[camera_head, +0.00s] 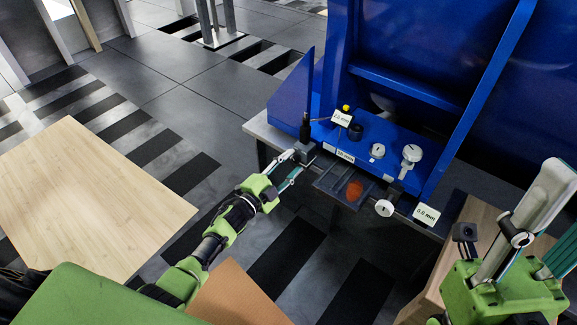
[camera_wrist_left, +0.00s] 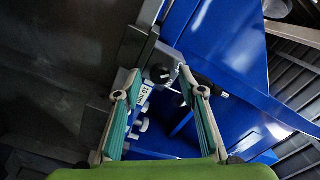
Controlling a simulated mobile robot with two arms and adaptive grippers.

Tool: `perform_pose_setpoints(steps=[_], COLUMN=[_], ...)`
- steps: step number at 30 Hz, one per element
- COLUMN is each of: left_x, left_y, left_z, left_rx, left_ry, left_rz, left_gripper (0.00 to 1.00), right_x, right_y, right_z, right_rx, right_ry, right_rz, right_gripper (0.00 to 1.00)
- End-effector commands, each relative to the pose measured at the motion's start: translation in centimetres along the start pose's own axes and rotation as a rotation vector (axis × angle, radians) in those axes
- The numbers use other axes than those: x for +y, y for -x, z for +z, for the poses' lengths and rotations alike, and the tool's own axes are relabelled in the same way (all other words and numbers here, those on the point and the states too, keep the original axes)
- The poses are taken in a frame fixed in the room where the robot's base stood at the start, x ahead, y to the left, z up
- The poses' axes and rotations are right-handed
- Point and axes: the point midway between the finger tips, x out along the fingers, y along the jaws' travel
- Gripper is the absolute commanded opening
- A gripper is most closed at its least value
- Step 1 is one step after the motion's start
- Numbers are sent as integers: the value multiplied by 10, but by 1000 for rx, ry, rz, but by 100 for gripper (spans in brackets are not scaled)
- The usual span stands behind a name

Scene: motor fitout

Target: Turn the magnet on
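A grey block with a dark round knob, which looks like the magnet base (camera_head: 306,153), sits at the left end of the blue machine's front ledge. The knob's setting is too small to read. My left gripper (camera_head: 296,165) is open and empty in front of the block. My right gripper (camera_head: 566,205) looks open and empty at the right edge, partly cut off.
The blue machine (camera_head: 392,82) fills the back right. A wooden tabletop (camera_head: 85,200) is at left.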

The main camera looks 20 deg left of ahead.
Motion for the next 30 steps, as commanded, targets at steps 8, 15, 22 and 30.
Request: perform_pose_setpoints(steps=[8,15,22,30], left_x=[2,2,1,0], left_y=[28,78,111,120], left_z=[1,0,0,0], left_rx=[-1,-1,-1,0], left_ry=[-1,-1,0,0], left_rz=[3,3,2,0], left_gripper=[37,37,37,37], right_x=[0,0,0,0], right_y=[1,1,1,1], right_z=[0,0,0,0], right_rx=[-4,-4,-5,-5], right_ry=[0,-1,-1,-1], right_rz=[1,2,2,2], right_gripper=[37,37,37,37])
